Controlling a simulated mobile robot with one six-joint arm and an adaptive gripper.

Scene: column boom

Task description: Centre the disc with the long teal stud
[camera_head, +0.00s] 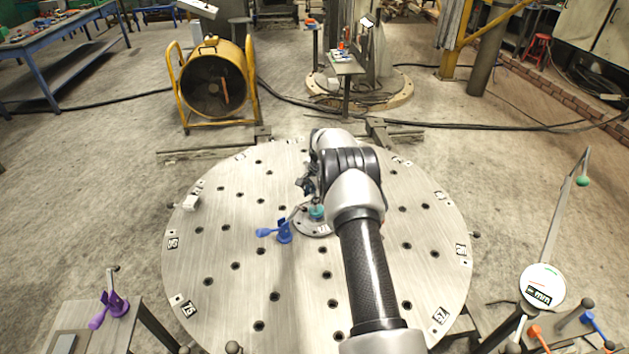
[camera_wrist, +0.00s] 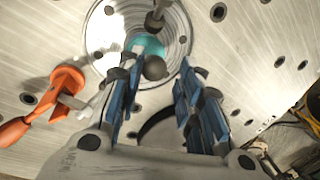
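The disc (camera_head: 309,229) lies flat near the middle of a large round metal plate, partly hidden by my arm. In the wrist view, the disc (camera_wrist: 106,30) is at the top. The teal stud (camera_head: 316,212) stands over the disc. In the wrist view, the teal part (camera_wrist: 146,45) shows behind a dark ball (camera_wrist: 155,68). My gripper (camera_head: 307,187) is above the plate close to the stud. In the wrist view, my gripper (camera_wrist: 162,78) has its blue-padded fingers apart, with the ball near the gap between the tips. I cannot tell whether they touch.
A blue clamp-like piece (camera_head: 283,231) stands left of the disc. An orange one (camera_wrist: 66,85) stands beside the disc in the wrist view. The plate (camera_head: 240,285) has many holes. A purple piece (camera_head: 113,304) stands on a side table. A yellow drum fan (camera_head: 216,85) is behind.

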